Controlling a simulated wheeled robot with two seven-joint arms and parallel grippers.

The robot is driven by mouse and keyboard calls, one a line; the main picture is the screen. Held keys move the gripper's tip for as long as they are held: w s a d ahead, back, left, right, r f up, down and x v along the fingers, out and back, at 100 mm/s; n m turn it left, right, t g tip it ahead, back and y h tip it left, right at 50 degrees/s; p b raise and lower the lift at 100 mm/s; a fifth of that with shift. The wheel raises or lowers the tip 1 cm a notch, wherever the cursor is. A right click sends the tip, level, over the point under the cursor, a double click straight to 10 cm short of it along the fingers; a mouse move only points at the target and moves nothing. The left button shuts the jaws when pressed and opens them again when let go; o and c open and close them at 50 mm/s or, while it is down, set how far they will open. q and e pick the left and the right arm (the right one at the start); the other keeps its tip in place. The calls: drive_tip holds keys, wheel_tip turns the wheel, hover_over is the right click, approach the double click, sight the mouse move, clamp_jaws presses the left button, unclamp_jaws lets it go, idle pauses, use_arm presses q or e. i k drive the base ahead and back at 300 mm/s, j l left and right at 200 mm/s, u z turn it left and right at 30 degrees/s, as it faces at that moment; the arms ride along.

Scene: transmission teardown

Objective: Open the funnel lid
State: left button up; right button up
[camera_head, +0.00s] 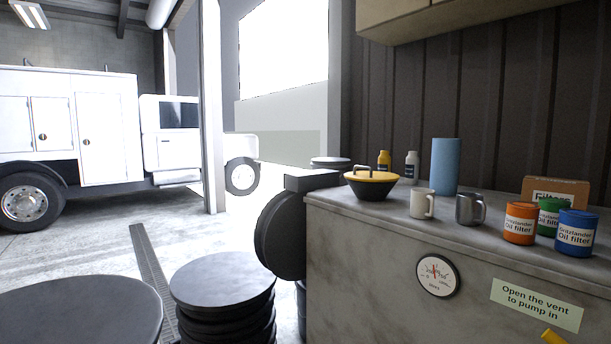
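The funnel (371,191) is a dark bowl at the left end of the grey counter. Its yellow lid (380,177) sits on top, with a dark handle (364,170) arching up from it. The lid appears to be on the bowl. Neither of my grippers shows in the head view, so whether they are open or shut is hidden.
On the counter (335,203) stand a white mug (421,204), a metal mug (468,209), a blue cylinder (445,166), two small bottles, several oil filter cans (519,223) and a cardboard box (556,188). A white truck (105,130) is parked at left.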

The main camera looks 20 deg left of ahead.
sight(364, 176)
drive_tip(key=u, duration=0.25)
drive_tip(key=i+j+z, duration=0.1)
drive_tip(key=i+j, duration=0.2)
drive_tip(key=i, duration=0.25)
drive_tip(key=i+j+z, duration=0.15)
drive_tip(key=i+j, duration=0.2)
drive_tip(key=i, duration=0.15)
